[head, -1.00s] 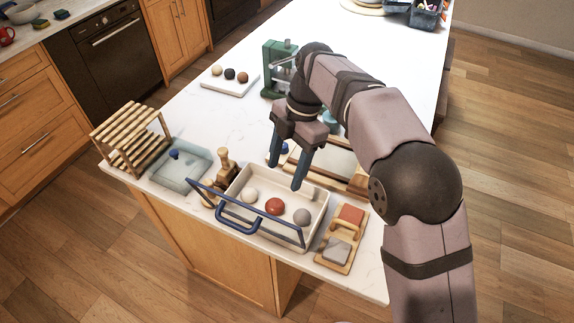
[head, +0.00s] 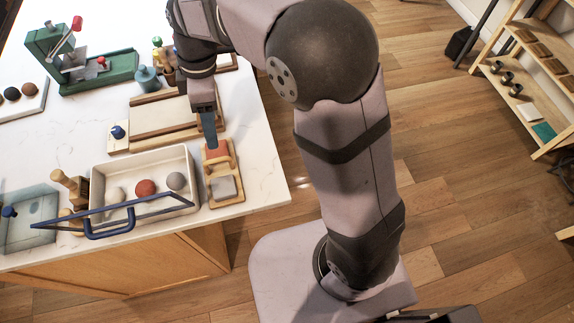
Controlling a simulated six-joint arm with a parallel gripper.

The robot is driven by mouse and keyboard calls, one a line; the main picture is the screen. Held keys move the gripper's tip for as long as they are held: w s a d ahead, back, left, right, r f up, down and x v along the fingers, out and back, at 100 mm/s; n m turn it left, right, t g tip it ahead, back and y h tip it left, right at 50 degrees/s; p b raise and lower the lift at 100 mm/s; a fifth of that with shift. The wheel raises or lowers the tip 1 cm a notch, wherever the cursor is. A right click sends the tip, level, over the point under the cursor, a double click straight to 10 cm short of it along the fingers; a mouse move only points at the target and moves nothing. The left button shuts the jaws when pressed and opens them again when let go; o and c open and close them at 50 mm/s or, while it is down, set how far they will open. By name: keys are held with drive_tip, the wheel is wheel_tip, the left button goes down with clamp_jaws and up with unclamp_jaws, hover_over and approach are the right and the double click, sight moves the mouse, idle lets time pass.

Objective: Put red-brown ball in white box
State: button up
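The white box (head: 188,204) is a shallow cream tray at the table's front edge. In it sit a pale ball (head: 115,195), a red-brown ball (head: 146,188) and a grey ball (head: 175,181), side by side. Another brown ball (head: 30,89) lies on the white board (head: 22,106) at the far left. My gripper (head: 209,142) points down near a wooden holder, to the right of and behind the box. One blue finger shows; I cannot make out the other, or any held thing.
The wooden holder (head: 235,196) carries a red pad and a grey pad. A blue-handled frame (head: 105,234) crosses the box's front. A wooden board (head: 150,121) lies behind the box. A green press (head: 105,75) stands farther back, and a glassy tray (head: 28,228) lies at left.

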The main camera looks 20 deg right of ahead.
drive_tip(key=s+d+f+m, duration=0.3)
drive_tip(key=s+d+m, duration=0.3)
drive_tip(key=d+m, duration=0.2)
drive_tip(key=s+d+f+m+t+h, duration=0.1)
drive_tip(key=s+d+f+m, duration=0.3)
drive_tip(key=s+d+m, duration=0.3)
drive_tip(key=d+m, duration=0.2)
drive_tip(key=d, duration=0.2)
drive_tip(key=shift+s+f, duration=0.25)
drive_tip(key=shift+s, duration=0.05)
drive_tip(key=shift+c, duration=0.6)
